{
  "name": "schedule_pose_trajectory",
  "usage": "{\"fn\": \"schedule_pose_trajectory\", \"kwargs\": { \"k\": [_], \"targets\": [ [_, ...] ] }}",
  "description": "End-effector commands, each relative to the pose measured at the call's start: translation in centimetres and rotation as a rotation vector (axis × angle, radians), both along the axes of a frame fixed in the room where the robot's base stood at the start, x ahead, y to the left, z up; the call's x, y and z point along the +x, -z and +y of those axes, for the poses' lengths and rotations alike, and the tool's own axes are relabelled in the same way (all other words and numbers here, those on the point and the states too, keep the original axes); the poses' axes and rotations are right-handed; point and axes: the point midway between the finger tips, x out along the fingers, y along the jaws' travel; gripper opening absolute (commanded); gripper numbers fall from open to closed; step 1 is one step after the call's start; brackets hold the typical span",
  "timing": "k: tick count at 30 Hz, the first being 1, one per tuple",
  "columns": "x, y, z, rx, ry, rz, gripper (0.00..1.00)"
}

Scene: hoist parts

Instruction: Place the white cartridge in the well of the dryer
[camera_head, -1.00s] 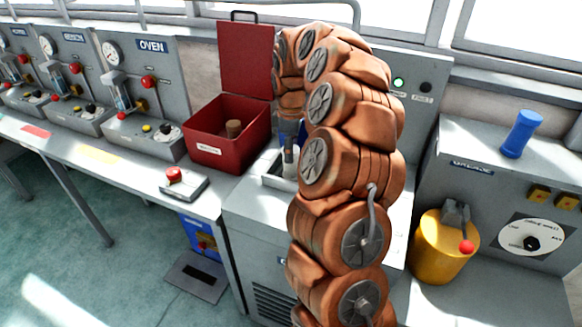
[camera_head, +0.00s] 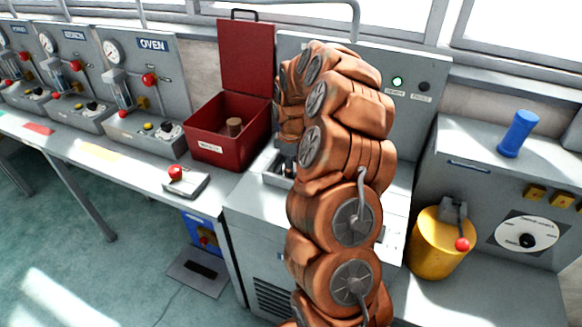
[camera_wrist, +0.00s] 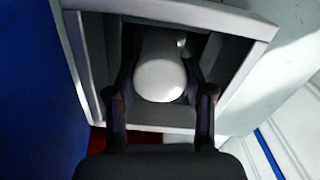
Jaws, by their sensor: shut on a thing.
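The white cartridge (camera_wrist: 160,80) shows its pale rounded end in the wrist view. My gripper (camera_wrist: 160,98) is shut on it, with one dark finger on each side. Both are inside or over the square opening of the well (camera_wrist: 88,70), whose light rim surrounds them; how deep the cartridge sits, I cannot tell. In the head view the grey dryer (camera_head: 252,206) stands in the middle, with part of the well's rim (camera_head: 270,178) showing. My arm hides most of my gripper and the cartridge there.
A red-button box (camera_head: 180,182) lies on the left bench. A yellow canister (camera_head: 437,250) and a blue cylinder (camera_head: 518,133) are at the right. A grey panel (camera_head: 425,95) rises behind my arm.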

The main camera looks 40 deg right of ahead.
Motion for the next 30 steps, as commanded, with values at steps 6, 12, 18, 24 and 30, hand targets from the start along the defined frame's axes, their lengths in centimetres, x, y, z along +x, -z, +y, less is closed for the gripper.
{"fn": "schedule_pose_trajectory", "kwargs": {
  "k": [6,12,18,24,30],
  "targets": [
    [0.0,0.2,0.0,0.0,0.0,0.0,0.63],
    [0.0,0.2,0.0,0.0,0.0,0.0,0.63],
    [0.0,-0.2,0.0,0.0,0.0,0.0,0.63],
    [0.1,-1.8,-0.1,-0.002,0.001,-0.005,0.63],
    [0.1,-4.9,0.0,-0.002,-0.001,-0.003,0.63]
  ]
}}
